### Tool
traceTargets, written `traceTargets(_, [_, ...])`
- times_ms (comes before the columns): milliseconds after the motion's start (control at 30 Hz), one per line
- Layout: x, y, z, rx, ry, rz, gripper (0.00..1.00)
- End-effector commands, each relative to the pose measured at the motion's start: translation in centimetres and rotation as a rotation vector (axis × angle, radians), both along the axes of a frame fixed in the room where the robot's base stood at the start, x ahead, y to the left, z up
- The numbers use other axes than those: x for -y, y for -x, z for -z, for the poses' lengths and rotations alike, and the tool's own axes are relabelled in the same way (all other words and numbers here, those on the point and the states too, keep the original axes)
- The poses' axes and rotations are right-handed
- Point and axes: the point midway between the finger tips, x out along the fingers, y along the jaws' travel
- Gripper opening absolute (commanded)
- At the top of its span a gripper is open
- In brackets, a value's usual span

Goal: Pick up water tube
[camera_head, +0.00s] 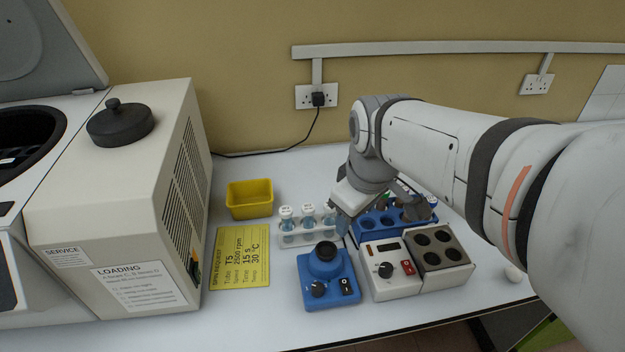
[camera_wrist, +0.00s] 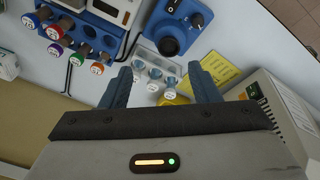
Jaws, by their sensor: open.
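A clear rack (camera_head: 300,238) holds a short row of white-capped tubes with pale blue contents. The left tube (camera_head: 286,216), the middle tube (camera_head: 308,217) and the right tube (camera_head: 328,216) stand upright. I cannot read which one is the water tube. My gripper (camera_head: 346,222) is at the right end of this rack in the head view and partly covers that end. In the wrist view, my gripper (camera_wrist: 160,68) is open and empty, and the white-capped tubes (camera_wrist: 156,74) show between its two fingers, apart from them.
A blue rack (camera_head: 378,223) with coloured-capped tubes (camera_wrist: 70,40) stands beside my gripper. A blue mixer (camera_head: 328,284) and a heater block (camera_head: 440,248) stand in front. A yellow tray (camera_head: 250,198), a yellow card (camera_head: 240,258) and a centrifuge (camera_head: 120,205) are to the left.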

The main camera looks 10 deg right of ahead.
Motion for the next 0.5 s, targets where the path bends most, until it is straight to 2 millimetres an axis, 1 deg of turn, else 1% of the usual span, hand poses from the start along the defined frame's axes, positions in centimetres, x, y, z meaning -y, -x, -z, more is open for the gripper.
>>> traceTargets(33, [0.0,-1.4,1.0,-0.017,0.025,-0.108,0.56])
traceTargets(267, [-0.1,-7.1,2.9,-0.083,0.129,-0.671,0.56])
traceTargets(500, [-0.2,-13.1,6.3,-0.135,0.194,-1.264,0.56])
